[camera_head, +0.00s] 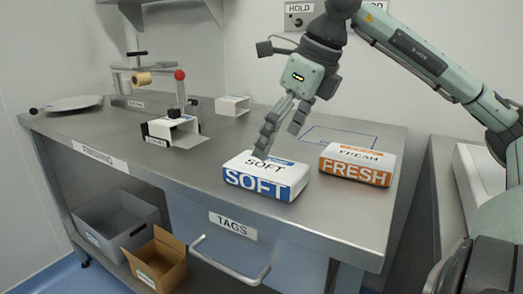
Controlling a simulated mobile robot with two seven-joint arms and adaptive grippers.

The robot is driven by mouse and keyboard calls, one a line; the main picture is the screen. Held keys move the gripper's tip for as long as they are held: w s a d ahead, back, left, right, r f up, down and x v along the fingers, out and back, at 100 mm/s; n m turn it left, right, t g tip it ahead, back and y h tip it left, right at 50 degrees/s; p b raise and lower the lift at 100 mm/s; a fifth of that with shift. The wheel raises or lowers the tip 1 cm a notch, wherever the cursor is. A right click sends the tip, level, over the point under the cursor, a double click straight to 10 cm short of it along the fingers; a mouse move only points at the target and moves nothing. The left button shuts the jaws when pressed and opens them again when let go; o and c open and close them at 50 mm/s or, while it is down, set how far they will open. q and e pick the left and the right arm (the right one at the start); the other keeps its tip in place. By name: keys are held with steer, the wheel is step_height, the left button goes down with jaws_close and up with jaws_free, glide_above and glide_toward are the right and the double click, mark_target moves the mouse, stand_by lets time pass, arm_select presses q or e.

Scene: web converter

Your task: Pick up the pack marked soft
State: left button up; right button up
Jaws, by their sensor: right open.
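The pack marked SOFT (266,176) is a white box with a blue front band and lies on the steel table near its front edge. The pack marked FRESH (358,163) is white with an orange band and lies to its right, apart from it. My right gripper (280,140) is open and points down at the SOFT pack from above. One fingertip overlaps the top of that pack in the picture; I cannot tell whether it touches. My left gripper is not in view.
A small machine with a red knob (180,75) and a white carton piece stand at the left on the table (225,150). Another white piece (232,106) stands farther back. A blue outlined rectangle (340,136) lies behind the packs. A grey bin (115,220) and cardboard box (158,262) sit below.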

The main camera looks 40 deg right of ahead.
mark_target(269, 165)
steer(key=shift+x, duration=1)
steer(key=shift+p+x, duration=0.3)
steer(key=shift+x, duration=2.05)
steer(key=shift+d, duration=0.15)
steer(key=c, duration=1.3)
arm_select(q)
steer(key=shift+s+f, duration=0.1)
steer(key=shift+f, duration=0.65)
arm_select(e)
steer(key=shift+c, duration=0.9)
steer(key=shift+r, duration=0.15)
